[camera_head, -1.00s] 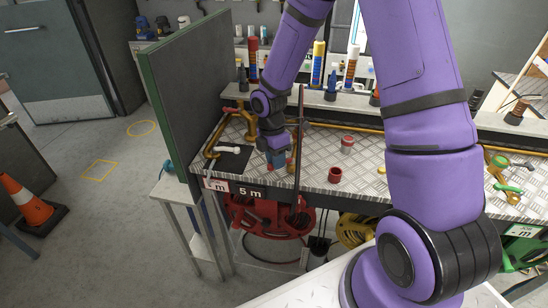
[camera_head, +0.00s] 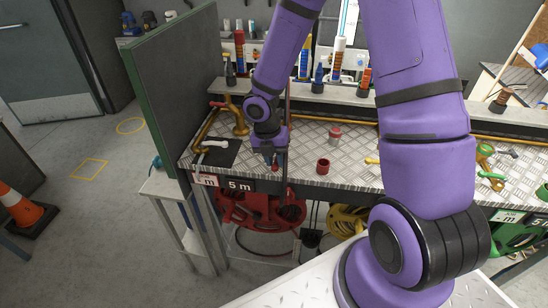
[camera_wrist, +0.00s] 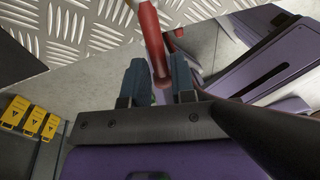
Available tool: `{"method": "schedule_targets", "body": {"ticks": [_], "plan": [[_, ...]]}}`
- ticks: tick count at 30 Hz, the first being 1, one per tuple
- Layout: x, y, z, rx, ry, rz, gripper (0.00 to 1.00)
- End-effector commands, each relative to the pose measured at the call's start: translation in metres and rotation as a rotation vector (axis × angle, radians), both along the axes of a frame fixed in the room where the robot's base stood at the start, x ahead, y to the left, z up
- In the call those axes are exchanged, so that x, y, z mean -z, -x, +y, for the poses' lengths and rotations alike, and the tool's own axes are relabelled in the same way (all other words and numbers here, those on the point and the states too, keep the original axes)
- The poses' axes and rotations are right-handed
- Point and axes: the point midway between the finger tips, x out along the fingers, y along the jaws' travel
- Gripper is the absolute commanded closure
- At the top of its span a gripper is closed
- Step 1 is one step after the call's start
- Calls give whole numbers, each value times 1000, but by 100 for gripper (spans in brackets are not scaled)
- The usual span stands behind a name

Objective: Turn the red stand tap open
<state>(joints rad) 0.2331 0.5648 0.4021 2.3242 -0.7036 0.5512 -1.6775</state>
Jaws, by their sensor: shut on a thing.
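The red stand tap shows as a curved red piece (camera_wrist: 153,40) with a pale side, rising between the fingers in the wrist view. My gripper (camera_wrist: 162,78) is shut on this red piece, with a blue-grey finger on either side. In the head view my gripper (camera_head: 273,160) is low over the front left of the metal-plate bench (camera_head: 307,140), and only a little red (camera_head: 275,168) shows at its fingertips. The rest of the tap is hidden by my gripper and wrist. I cannot tell how far the tap is turned.
A red cup (camera_head: 323,166) stands right of my gripper, and a grey-and-red piece (camera_head: 335,135) behind it. A brass pipe (camera_head: 240,122) and a white-handled piece on a black mat (camera_head: 220,150) are to the left. A red hose reel (camera_head: 262,208) hangs below the front edge.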

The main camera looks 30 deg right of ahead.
Motion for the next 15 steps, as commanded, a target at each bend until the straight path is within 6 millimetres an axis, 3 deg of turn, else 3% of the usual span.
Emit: {"method": "schedule_targets", "body": {"ticks": [15], "plan": [[0, 1, -1, -47, 1, 2, 100]]}}
